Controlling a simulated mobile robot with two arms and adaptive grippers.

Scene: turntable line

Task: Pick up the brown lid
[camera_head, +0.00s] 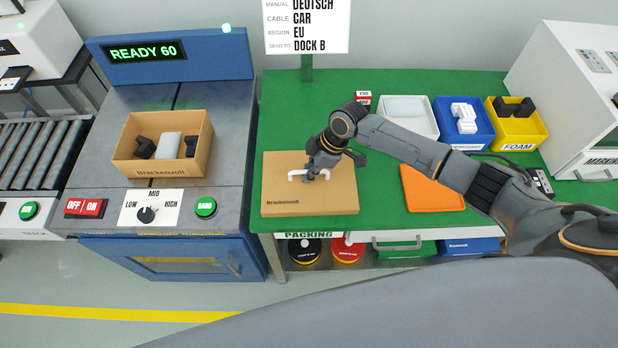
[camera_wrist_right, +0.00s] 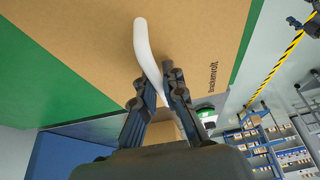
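The brown lid (camera_head: 285,205) is a flat cardboard piece marked "Brackenvolt" with a white handle (camera_head: 294,173) on top. It lies on the left part of the green table. My right gripper (camera_head: 312,174) is over the lid at the handle. In the right wrist view, the lid (camera_wrist_right: 200,40) fills the upper part, and the white handle (camera_wrist_right: 146,45) runs between the fingers of the gripper (camera_wrist_right: 170,72). The fingers are close together on the handle. The gripper hides part of the handle in the head view. My left gripper is not in view.
An open brown box (camera_head: 150,170) with black and white items stands on the machine at left. An orange mat (camera_head: 432,190) lies right of the lid. White, blue (camera_head: 465,140) and yellow (camera_head: 517,135) bins stand at the back right. A sign (camera_head: 307,25) rises behind.

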